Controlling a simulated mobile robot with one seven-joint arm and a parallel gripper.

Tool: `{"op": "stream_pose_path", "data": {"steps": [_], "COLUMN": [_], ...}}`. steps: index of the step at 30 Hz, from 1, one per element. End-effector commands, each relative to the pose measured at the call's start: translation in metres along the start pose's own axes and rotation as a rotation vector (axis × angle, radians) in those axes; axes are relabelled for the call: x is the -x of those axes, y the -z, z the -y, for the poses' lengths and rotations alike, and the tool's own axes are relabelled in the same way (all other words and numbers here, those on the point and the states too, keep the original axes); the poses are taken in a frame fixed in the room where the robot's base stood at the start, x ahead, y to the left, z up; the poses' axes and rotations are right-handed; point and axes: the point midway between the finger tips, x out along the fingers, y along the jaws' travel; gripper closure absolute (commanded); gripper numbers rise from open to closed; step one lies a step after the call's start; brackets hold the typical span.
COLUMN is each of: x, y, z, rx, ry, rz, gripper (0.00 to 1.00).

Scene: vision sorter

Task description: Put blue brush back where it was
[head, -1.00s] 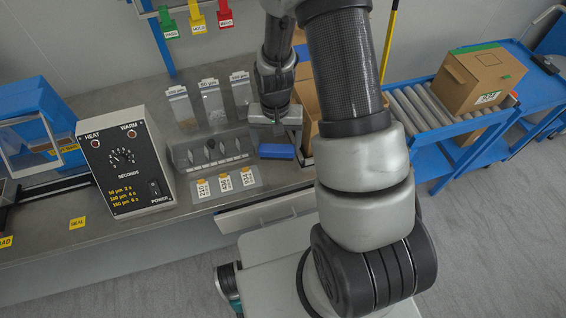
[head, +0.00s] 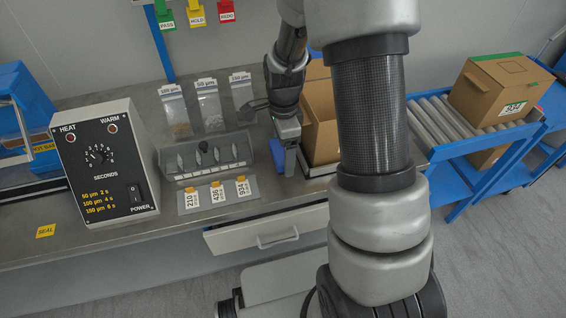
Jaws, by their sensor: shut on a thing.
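The blue brush (head: 270,148) is on the bench between the grey slotted rack and the open cardboard box. It is mostly hidden behind my gripper; blue shows on both sides of the jaws. My gripper (head: 289,168) points down and is shut on the brush. I cannot tell whether the brush touches the bench top or is slightly raised.
The grey slotted rack (head: 205,157) is just left of my gripper, with number cards (head: 217,192) in front. The open cardboard box (head: 320,120) is close on the right. Clear bags (head: 207,105) stand behind. A heat sealer box (head: 105,160) stands left. A drawer (head: 268,229) is below.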

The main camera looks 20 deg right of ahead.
Motion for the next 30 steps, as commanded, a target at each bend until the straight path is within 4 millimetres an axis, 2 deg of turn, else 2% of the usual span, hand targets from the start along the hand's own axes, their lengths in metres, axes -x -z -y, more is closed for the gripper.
{"op": "stream_pose_path", "data": {"steps": [8, 19, 20, 23, 30], "x": [-0.036, -0.041, -0.04, -0.039, -0.039], "y": [0.0, 0.0, 0.0, 0.0, 0.0], "z": [-0.001, -0.001, -0.001, -0.001, -0.001], "rx": [0.0, 0.001, 0.002, 0.002, 0.002], "ry": [-0.002, 0.0, 0.0, 0.0, -0.001], "rz": [0.0, 0.0, 0.0, 0.0, 0.0], "gripper": [0.47, 0.47, 0.21, 0.04, 0.04]}}
